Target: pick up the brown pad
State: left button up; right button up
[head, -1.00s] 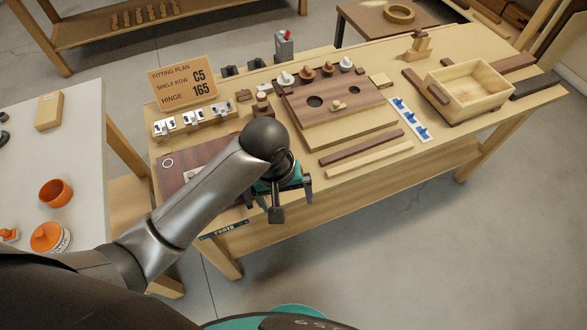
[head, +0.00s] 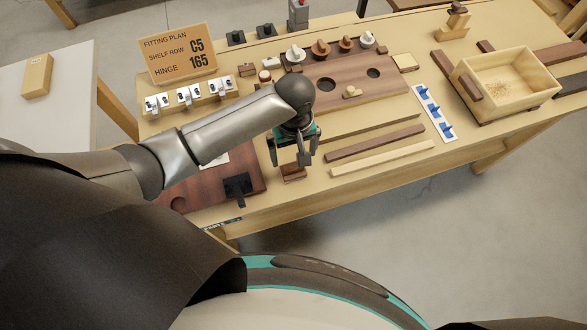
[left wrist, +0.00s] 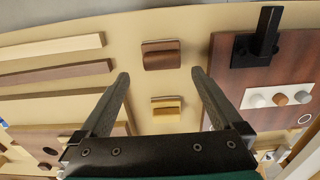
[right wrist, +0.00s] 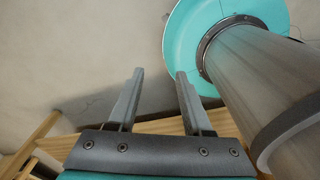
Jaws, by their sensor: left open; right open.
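The brown pad (head: 293,174) is a small dark-brown block lying on the bench near its front edge, right of a reddish-brown panel. In the left wrist view the brown pad (left wrist: 161,55) lies just beyond the fingertips, roughly centred between them and apart from both. My left gripper (head: 294,158) is open and empty above the bench, close over the pad. In the left wrist view its fingers (left wrist: 160,76) are spread wide. My right gripper (right wrist: 159,75) is open and empty, away from the bench top, with floor beyond it.
A lighter brown block (left wrist: 166,107) shows between the left fingers. The reddish-brown panel (head: 190,186) with a black bracket (head: 237,187) lies to the left. Two wooden strips (head: 374,142) and a board with holes (head: 345,100) lie right and behind. A wooden box (head: 507,80) stands far right.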

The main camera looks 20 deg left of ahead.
aim_at(293, 166)
pick_arm(q)
jog(key=shift+f, duration=0.6)
jog(key=f, duration=0.1)
jog(key=f+b, duration=0.1)
jog(key=f, duration=0.2)
jog(key=shift+s+f+b, duration=0.25)
jog(key=shift+s+b, duration=0.05)
jog(key=shift+s, duration=0.05)
jog(key=shift+f, duration=0.3)
pick_arm(e)
jog(key=shift+w+a+f, duration=0.1)
jog(key=shift+w+f, duration=0.75)
pick_arm(q)
jog(key=shift+c, duration=0.7)
jog(key=c, duration=1.1)
pick_arm(e)
jog(key=shift+s, duration=0.15)
